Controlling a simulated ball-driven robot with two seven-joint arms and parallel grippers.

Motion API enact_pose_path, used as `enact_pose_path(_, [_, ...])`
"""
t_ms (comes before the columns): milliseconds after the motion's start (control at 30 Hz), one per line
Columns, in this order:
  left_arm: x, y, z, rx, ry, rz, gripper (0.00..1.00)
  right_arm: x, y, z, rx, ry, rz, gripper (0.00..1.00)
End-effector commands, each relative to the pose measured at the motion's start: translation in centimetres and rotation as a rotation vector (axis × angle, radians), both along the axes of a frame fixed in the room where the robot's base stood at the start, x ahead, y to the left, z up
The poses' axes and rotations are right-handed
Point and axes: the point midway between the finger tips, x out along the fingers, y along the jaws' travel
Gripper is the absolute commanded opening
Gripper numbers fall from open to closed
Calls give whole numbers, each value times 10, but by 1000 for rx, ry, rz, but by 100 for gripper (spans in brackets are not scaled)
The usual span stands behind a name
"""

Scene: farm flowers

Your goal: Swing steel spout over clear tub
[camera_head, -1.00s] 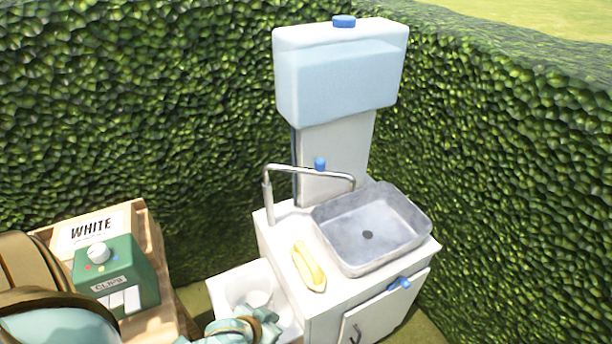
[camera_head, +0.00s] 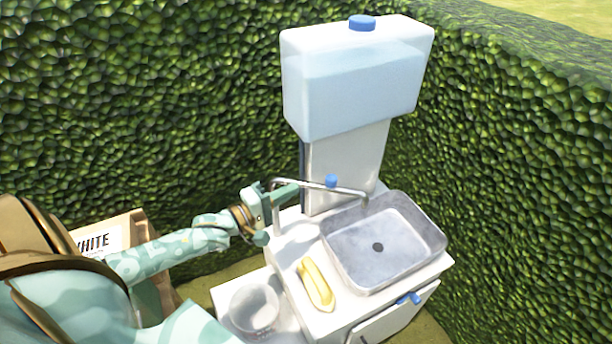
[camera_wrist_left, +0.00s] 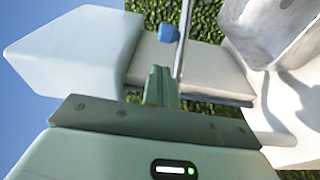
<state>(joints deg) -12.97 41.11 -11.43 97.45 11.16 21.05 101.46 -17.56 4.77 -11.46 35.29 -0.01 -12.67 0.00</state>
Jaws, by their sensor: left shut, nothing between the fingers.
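The steel spout (camera_head: 345,191) is a thin bent pipe that rises at the left of the sink unit, and its outlet end hangs over the grey basin. It also shows in the left wrist view (camera_wrist_left: 183,42). The clear tub (camera_head: 253,310) stands on a low white shelf to the left of the unit, below the spout. My left gripper (camera_head: 293,189) is shut and empty, with its fingertips beside the spout's upper bend and horizontal arm. In the left wrist view my shut fingers (camera_wrist_left: 160,88) lie close to the pipe; I cannot tell whether they touch. My right gripper is out of view.
A grey basin (camera_head: 400,232) sits on the white cabinet, with a yellow sponge-like object (camera_head: 317,285) at its left. A water tank (camera_head: 355,85) stands above. A hedge (camera_head: 150,90) closes off the back and right. A box marked WHITE (camera_head: 95,239) is at left.

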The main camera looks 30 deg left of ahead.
Motion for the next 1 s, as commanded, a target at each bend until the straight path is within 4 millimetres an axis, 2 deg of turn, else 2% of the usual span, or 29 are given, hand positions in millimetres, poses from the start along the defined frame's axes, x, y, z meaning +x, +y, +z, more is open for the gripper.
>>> enact_pose_path(300, [52,-19,1,0,-3,0,0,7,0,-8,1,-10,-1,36])
enact_pose_path(500, [78,-29,1,2,-2,0,0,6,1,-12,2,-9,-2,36])
enact_pose_path(700, [87,-33,2,2,-1,0,0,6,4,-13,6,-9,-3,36])
enact_pose_path(1000, [87,-33,2,2,0,-1,0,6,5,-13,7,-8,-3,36])
